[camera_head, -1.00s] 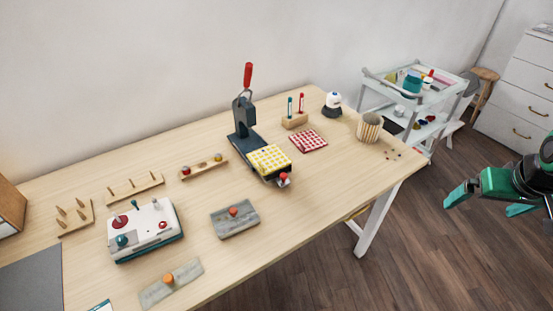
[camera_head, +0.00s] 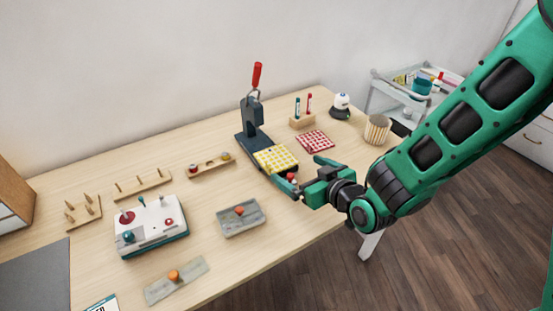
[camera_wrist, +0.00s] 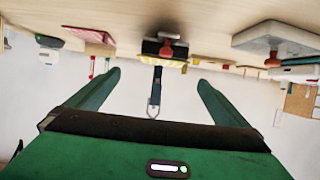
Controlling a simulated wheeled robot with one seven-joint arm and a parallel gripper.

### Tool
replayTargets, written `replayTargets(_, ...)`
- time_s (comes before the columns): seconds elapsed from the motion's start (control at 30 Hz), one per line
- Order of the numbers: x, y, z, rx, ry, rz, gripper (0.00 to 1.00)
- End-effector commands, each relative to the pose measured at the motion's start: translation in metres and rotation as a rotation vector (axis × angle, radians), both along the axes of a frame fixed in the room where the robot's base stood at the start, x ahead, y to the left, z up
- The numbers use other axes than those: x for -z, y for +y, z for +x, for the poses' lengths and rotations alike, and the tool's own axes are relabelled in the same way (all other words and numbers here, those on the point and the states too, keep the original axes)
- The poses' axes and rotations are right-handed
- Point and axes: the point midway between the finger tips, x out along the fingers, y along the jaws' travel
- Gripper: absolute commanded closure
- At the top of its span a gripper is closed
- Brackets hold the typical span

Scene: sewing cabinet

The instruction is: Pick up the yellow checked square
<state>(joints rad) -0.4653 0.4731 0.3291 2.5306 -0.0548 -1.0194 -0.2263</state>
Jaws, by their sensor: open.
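The yellow checked square (camera_head: 275,159) lies flat on the base of a dark press (camera_head: 252,124) with a red-tipped lever. In the wrist view, which is upside down, the yellow checked square (camera_wrist: 174,63) shows as a thin edge beyond the fingers. My gripper (camera_head: 302,174) is open and empty, in front of the press near the table's front edge. In the wrist view my gripper's fingers (camera_wrist: 157,85) are spread apart, with the press between them and farther off. A red knob (camera_head: 291,177) stands at the press's front, partly hidden by my gripper.
A red checked square (camera_head: 315,141) lies right of the press. Behind it is a wooden block (camera_head: 302,121) with two pens. A striped cup (camera_head: 377,130) stands at the right end. A grey tray (camera_head: 240,219) and a white control box (camera_head: 150,228) lie to the left.

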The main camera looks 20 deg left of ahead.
Motion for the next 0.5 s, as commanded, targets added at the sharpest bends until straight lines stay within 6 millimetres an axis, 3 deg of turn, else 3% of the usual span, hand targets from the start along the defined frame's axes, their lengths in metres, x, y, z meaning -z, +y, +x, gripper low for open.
replayTargets(0.5,0.018,0.039,0.032,0.002,0.000,-0.001,0.00)
